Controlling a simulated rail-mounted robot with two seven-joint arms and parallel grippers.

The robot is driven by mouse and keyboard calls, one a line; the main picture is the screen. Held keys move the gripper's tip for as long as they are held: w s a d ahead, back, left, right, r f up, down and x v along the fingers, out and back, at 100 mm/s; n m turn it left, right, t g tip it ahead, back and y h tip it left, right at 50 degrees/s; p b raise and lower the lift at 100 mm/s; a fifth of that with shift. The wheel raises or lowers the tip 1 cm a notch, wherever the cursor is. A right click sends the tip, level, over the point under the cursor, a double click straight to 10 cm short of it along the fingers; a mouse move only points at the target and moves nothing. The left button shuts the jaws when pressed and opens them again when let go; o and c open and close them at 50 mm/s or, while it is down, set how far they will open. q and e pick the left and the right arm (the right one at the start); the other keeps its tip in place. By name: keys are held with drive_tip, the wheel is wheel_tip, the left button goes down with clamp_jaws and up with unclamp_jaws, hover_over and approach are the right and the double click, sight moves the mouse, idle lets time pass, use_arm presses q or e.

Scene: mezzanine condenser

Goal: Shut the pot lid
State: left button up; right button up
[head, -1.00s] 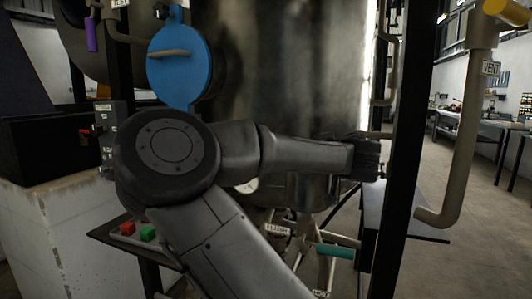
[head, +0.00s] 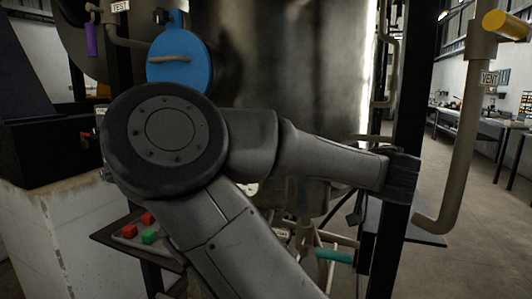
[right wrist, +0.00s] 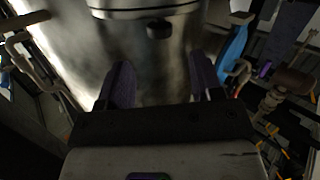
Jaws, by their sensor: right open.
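A blue round disc (head: 182,52) with a beige bar handle stands upright in front of the big steel vessel (head: 290,60) in the head view; it looks like the lid, though I cannot tell for sure. A blue edge-on piece (right wrist: 235,45) shows at the right in the right wrist view, perhaps the same disc. My right gripper (right wrist: 162,82) is open and empty, its two dark fingers apart in front of the steel vessel (right wrist: 165,60). A dark knob (right wrist: 159,29) sits below the vessel's metal band. My arm crosses the head view and hides the vessel's lower part. My left gripper is not in view.
A dark post (head: 405,90) and a beige vent pipe (head: 459,130) stand at the right. A button panel with red and green buttons (head: 149,236) is at lower left. A teal-handled pipe (head: 334,256) lies low. The aisle at the right is open.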

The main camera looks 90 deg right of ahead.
drive_tip(key=b+v, duration=0.1)
drive_tip(key=v, duration=0.5)
idle(0.7)
